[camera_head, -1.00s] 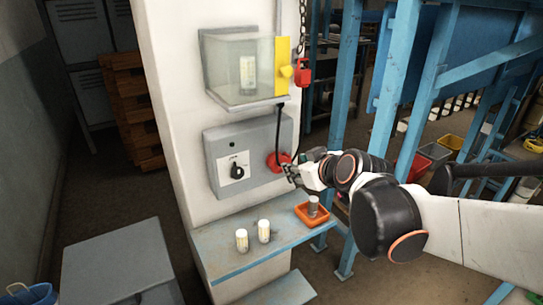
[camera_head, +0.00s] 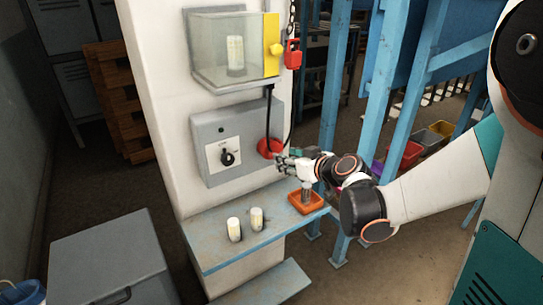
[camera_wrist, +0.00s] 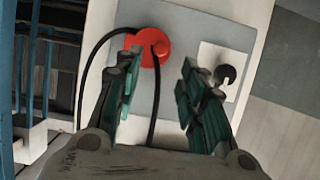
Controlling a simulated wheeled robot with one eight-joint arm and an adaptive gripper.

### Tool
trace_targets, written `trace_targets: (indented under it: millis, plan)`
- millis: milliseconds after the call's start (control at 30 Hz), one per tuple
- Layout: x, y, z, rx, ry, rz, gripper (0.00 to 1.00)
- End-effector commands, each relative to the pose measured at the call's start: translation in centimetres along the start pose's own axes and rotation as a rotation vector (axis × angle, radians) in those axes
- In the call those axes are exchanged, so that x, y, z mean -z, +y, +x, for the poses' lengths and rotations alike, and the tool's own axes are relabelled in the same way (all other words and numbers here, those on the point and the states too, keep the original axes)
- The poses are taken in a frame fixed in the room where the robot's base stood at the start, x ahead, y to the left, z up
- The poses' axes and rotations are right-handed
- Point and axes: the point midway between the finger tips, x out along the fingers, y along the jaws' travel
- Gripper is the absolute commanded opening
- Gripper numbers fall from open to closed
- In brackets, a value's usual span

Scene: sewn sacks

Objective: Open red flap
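The red flap (camera_head: 269,147) is a round red cover on the right side of a grey switch box (camera_head: 208,135). It shows in the wrist view as a red disc (camera_wrist: 148,45) with a raised round knob, and a black cable runs up to it and loops beside it. My gripper (camera_head: 281,163) is just in front of and slightly below the flap. In the wrist view my gripper (camera_wrist: 155,88) has its two green-padded fingers wide apart with nothing between them but part of the cable behind. The flap lies beyond the fingertips, nearer the left finger, with no contact visible.
A black rotary switch (camera_head: 227,157) sits left of the flap. A clear box (camera_head: 222,55) with a yellow edge and a red padlock (camera_head: 292,55) hang above. A blue-topped ledge (camera_head: 215,235) below holds two pale cylinders (camera_head: 257,218) and an orange tray (camera_head: 318,204).

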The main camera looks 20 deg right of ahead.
Motion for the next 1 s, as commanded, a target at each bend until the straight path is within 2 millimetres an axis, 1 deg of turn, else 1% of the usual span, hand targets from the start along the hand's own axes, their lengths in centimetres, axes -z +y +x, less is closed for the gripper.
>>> trace_targets:
  millis: [33,200,300,400,600,833,867,900,967,1000]
  plan:
    - [-0.2,0.0,1.2,0.001,0.0,0.0,0.37]
    - [-0.1,0.0,4.3,0.001,0.0,0.0,0.37]
    - [-0.1,0.0,5.7,0.001,0.0,-0.001,0.37]
    - [-0.1,0.0,6.8,0.0,0.0,0.0,0.37]
    - [0.0,0.0,7.6,-0.001,0.0,0.0,0.37]
    - [0.0,0.0,7.6,-0.001,0.0,0.0,0.37]
    - [0.0,0.0,7.6,-0.001,0.0,0.0,0.33]
    - [0.0,0.0,7.6,-0.001,0.0,0.0,0.24]
    - [0.0,0.0,7.6,-0.001,0.0,0.0,0.1]
    - [0.0,0.0,7.6,-0.001,0.0,0.0,0.01]
